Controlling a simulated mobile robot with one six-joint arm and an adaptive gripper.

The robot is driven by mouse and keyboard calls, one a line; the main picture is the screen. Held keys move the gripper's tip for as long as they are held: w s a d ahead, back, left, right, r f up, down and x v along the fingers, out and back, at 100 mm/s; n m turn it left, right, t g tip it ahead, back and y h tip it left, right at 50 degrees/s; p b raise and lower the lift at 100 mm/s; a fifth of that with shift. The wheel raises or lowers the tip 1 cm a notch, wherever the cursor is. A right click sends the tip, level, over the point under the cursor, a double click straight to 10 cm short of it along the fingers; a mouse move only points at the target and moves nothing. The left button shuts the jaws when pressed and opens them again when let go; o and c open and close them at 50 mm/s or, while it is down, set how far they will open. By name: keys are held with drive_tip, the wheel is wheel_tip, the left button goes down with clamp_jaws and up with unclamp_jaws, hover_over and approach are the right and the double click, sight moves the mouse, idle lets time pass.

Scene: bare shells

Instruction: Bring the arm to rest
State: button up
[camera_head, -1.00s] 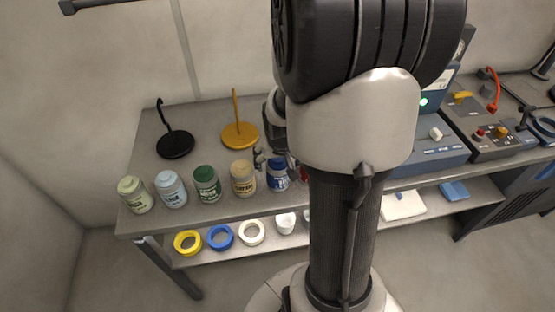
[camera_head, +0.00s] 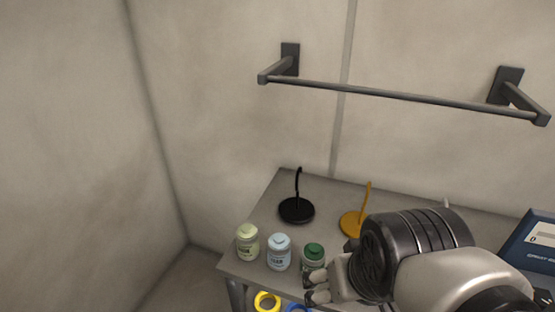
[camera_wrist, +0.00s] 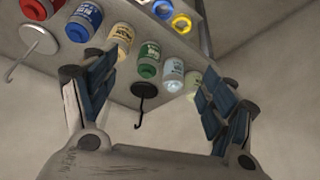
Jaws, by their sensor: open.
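My gripper (camera_head: 318,286) is at the lower right of the head view, in front of the green-capped jar (camera_head: 314,256) and partly covering it. In the wrist view my gripper (camera_wrist: 160,66) has its two fingers spread wide, with nothing held between them. Several jars and a black hook stand (camera_wrist: 144,90) show beyond the gap between the fingers. Whether the fingers touch any jar cannot be told. My arm fills the lower right of the head view and hides much of the bench there.
The grey bench (camera_head: 262,222) carries a pale green jar (camera_head: 247,242), a light blue jar (camera_head: 279,252), a black stand (camera_head: 296,210) and a yellow stand (camera_head: 352,224). A dark rail (camera_head: 400,95) is on the wall above. A blue box (camera_head: 530,240) stands at right. Yellow ring (camera_head: 267,301) lies below.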

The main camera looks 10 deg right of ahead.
drive_tip(key=shift+n+y, duration=0.3)
drive_tip(key=shift+n, duration=0.3)
drive_tip(key=s+a, duration=0.1)
drive_tip(key=s+a+r, duration=0.1)
drive_tip(key=s, duration=0.1)
drive_tip(key=shift+s+a, duration=0.2)
drive_tip(key=shift+a, duration=0.05)
drive_tip(key=shift+c, duration=0.3)
